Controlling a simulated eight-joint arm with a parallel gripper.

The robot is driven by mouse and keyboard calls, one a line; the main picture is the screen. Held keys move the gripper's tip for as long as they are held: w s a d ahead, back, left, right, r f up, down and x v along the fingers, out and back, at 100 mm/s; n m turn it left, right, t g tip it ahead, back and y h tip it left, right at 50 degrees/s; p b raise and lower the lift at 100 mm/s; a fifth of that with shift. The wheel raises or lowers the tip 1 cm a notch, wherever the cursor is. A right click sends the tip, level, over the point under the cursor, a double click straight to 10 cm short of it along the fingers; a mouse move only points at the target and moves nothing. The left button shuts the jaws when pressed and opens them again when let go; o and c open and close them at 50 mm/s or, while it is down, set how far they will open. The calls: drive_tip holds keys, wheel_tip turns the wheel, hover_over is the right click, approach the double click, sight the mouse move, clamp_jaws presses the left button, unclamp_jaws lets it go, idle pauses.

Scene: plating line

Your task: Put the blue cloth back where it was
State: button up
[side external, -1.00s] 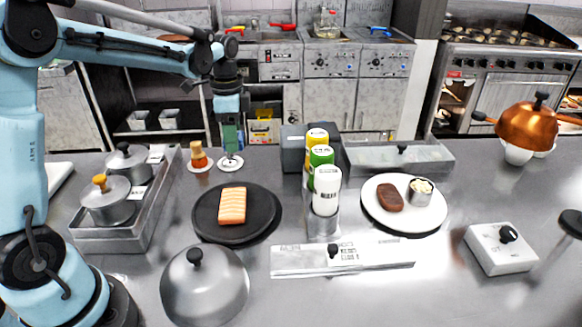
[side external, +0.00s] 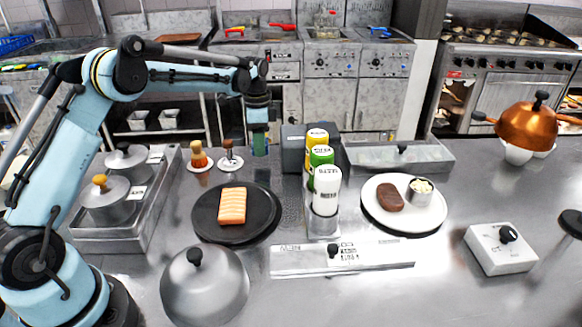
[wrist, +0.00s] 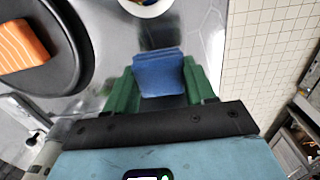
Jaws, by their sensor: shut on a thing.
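The blue cloth (wrist: 160,72) is a small folded block between the green fingers of my gripper (wrist: 160,88) in the wrist view. My gripper is shut on it. In the side external view my gripper (side external: 260,145) points down near the back of the steel counter, left of the dark grey box (side external: 293,150) and behind the black plate (side external: 207,225). The cloth cannot be made out clearly there. I cannot tell from these views how high it hangs above the counter.
A small brush stands on a white saucer (side external: 229,168) just left of my gripper, beside an amber bottle (side external: 199,155). A salmon piece (side external: 232,205) lies on the black plate. Bottles (side external: 321,175) stand in a holder to the right. Lidded pots (side external: 107,198) sit at left.

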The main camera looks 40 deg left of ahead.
drive_tip(key=shift+f, duration=1.8)
drive_tip(key=shift+f, duration=0.15)
drive_tip(key=o, duration=0.9)
drive_tip(key=shift+o, duration=0.2)
